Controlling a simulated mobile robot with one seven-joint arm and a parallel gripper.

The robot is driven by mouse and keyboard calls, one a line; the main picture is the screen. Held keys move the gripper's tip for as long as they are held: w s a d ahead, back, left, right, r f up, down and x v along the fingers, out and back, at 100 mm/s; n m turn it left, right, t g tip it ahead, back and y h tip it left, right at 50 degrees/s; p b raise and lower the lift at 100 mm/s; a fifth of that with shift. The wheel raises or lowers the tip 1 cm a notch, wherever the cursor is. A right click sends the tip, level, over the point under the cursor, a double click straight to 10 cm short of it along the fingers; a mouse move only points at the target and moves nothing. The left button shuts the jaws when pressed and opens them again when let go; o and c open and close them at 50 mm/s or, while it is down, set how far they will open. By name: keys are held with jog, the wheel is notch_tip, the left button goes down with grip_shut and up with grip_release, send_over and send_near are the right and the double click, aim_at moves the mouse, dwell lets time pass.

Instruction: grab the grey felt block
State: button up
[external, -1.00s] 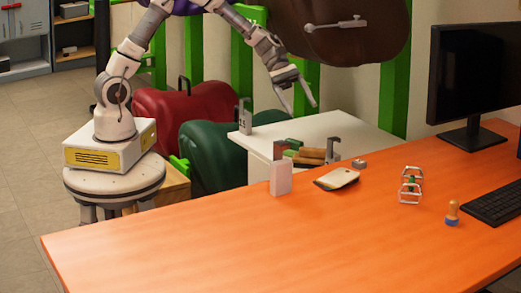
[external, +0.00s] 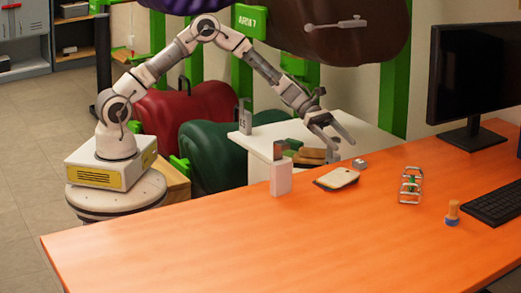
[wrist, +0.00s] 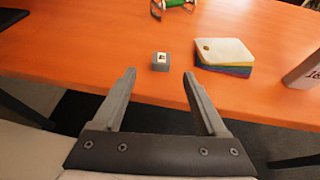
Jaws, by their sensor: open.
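The grey felt block (external: 360,163) is a small grey piece near the far edge of the orange table. In the wrist view the block (wrist: 160,65) shows a pale label with a dark mark on its top. My gripper (external: 343,148) is open and empty, above and to the left of the block in the external view. In the wrist view my gripper (wrist: 159,75) has its two fingers spread wide, and the block appears just beyond the fingertips, roughly centred between them. The fingers do not appear to touch it.
A stack of coloured sheets with a pale top (external: 337,178) lies close to the block. A white box (external: 281,179) stands left of it. A metal frame with green (external: 411,186) is to the right. The table's front is clear. A white side table (external: 262,138) adjoins.

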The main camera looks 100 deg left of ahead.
aim_at(358, 160)
jog(key=shift+x, duration=0.95)
jog(key=b+x, duration=0.1)
jog(key=x, duration=0.1)
jog(key=b+x, duration=0.1)
jog(key=x, duration=0.2)
jog(key=shift+s+f, duration=0.2)
jog(key=shift+f, duration=0.05)
jog(key=shift+w+d, duration=0.2)
jog(key=shift+c, duration=0.2)
grip_shut()
